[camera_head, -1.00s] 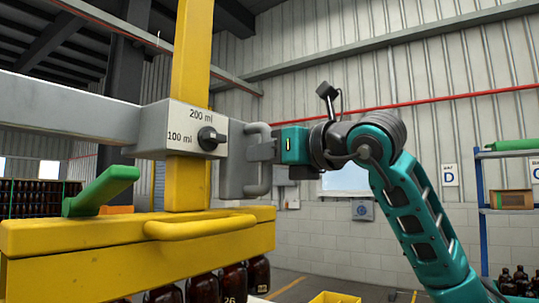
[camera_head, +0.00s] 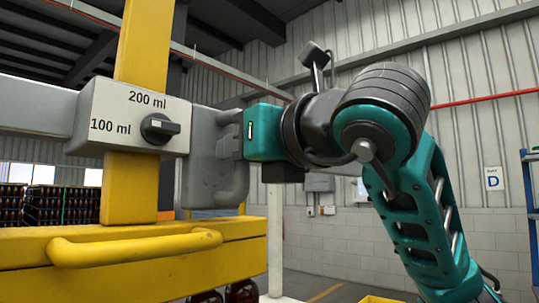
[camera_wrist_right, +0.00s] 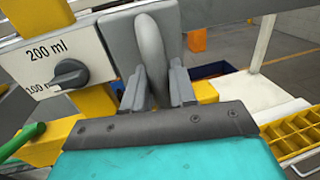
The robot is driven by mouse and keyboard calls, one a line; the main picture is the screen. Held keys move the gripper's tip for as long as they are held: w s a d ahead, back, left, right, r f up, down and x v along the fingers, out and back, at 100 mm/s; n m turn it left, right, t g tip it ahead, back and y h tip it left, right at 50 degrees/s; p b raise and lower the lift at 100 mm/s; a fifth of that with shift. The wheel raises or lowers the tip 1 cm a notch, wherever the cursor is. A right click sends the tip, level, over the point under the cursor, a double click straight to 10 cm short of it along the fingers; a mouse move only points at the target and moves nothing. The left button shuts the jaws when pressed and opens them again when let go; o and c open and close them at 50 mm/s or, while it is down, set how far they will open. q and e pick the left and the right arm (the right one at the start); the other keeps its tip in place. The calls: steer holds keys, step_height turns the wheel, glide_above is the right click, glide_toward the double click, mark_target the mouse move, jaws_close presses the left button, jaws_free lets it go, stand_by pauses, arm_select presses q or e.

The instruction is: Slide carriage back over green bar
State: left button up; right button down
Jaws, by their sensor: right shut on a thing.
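The carriage (camera_head: 118,115) is a grey box with a "200 ml / 100 ml" label and a black knob (camera_head: 160,128). It sits on a grey horizontal rail (camera_head: 35,118) at the yellow post (camera_head: 143,45). A grey handle (camera_head: 233,188) is on its right side. My right gripper (camera_head: 232,138) is shut on this handle. The right wrist view shows the handle (camera_wrist_right: 151,45) between my two fingers (camera_wrist_right: 156,88). Part of the green bar (camera_wrist_right: 20,140) shows at the left edge of the right wrist view. It is outside the head view. My left gripper is not in view.
A yellow beam (camera_head: 150,275) with a rounded yellow handle (camera_head: 135,247) lies below the carriage. Amber bottles (camera_head: 240,292) show under it. A yellow crate (camera_wrist_right: 295,138) stands at the right of the wrist view. Open floor lies behind.

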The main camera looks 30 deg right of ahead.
steer(key=shift+s+a, duration=0.3)
steer(key=shift+a, duration=0.45)
steer(key=c, duration=1.3)
jaws_free()
steer(key=shift+o, duration=1.1)
steer(key=shift+a, duration=0.2)
steer(key=shift+d, duration=0.15)
